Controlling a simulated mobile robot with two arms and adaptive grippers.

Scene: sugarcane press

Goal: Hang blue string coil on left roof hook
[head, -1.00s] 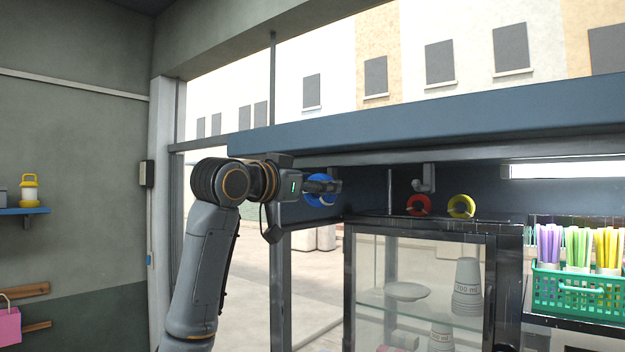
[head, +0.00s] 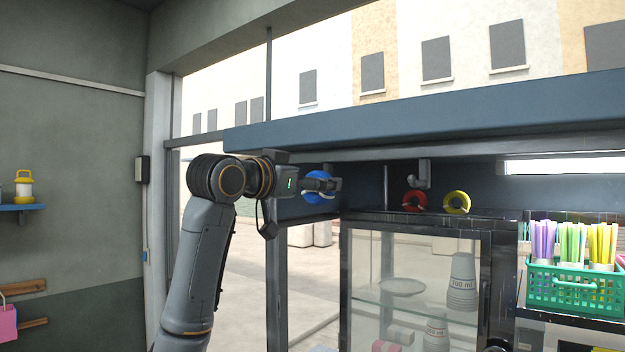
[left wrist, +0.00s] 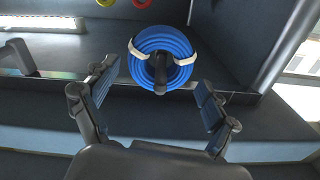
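The blue string coil (head: 317,174) is a ring with white ties, partly hidden behind my left gripper (head: 322,185) in the head view. In the left wrist view the coil (left wrist: 140,62) is in full sight, with the dark left roof hook (left wrist: 160,74) across its centre; the coil appears to hang on it. My left gripper (left wrist: 155,85) is open, its fingers spread on either side, with gaps between them and the coil. My right gripper is not in view.
Another roof hook (head: 424,174) is to the right, above a red coil (head: 415,201) and a yellow coil (head: 457,202). Below is a glass cabinet (head: 345,280) with cups and a plate. A green basket (head: 575,292) of straws stands right. The blue roof beam (head: 420,115) runs overhead.

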